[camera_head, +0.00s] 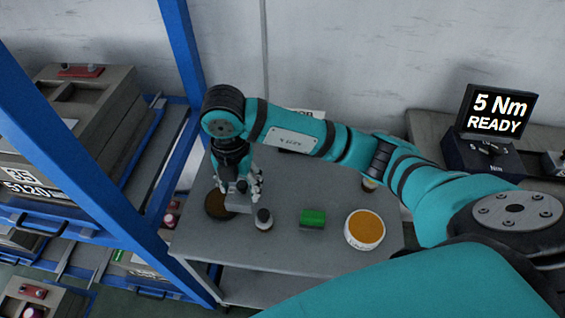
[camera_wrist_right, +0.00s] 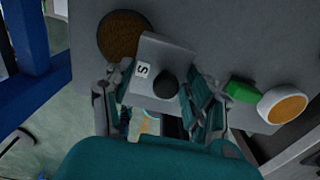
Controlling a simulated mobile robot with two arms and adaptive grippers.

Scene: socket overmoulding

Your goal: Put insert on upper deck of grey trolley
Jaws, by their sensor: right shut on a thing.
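The insert, a grey block (camera_head: 238,203), is held in my right gripper (camera_head: 240,188) over the left part of the grey trolley's upper deck (camera_head: 320,258). In the right wrist view the insert (camera_wrist_right: 156,58) has a white label with a dark mark, and a dark round shape shows at its lower part. The fingers of my right gripper (camera_wrist_right: 158,110) are on either side of it. I cannot tell whether the insert touches the deck. My left gripper is not in view.
On the deck are a brown disc (camera_head: 216,206), a small grey bottle-like piece (camera_head: 264,219) close to the insert, a green block (camera_head: 313,218) and a white-rimmed orange disc (camera_head: 365,229). A blue rack post (camera_head: 182,50) stands left. The deck's front is clear.

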